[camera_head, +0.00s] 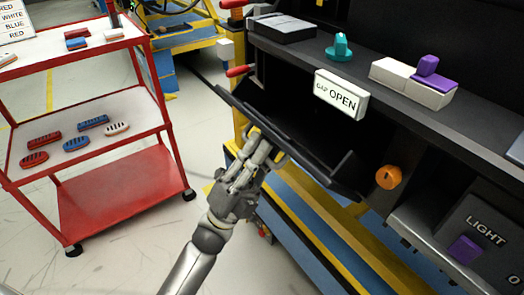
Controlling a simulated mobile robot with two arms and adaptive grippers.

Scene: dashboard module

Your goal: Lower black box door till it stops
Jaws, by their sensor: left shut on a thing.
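The black box door (325,172) hangs open and tilted from the black dashboard module, with the dark compartment behind it. My left gripper (264,142) is at the outer face of the door, by its handle (278,150). Its fingers are shut on the handle; the contact itself is partly hidden by the fingers. My right gripper is not in view.
A shelf (295,47) above the door bears a white "CAP OPEN" block (341,94), a teal knob (339,47) and a purple switch (429,67). An orange knob (389,177) sits right of the door. A red cart (122,193) stands at left, with open floor between.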

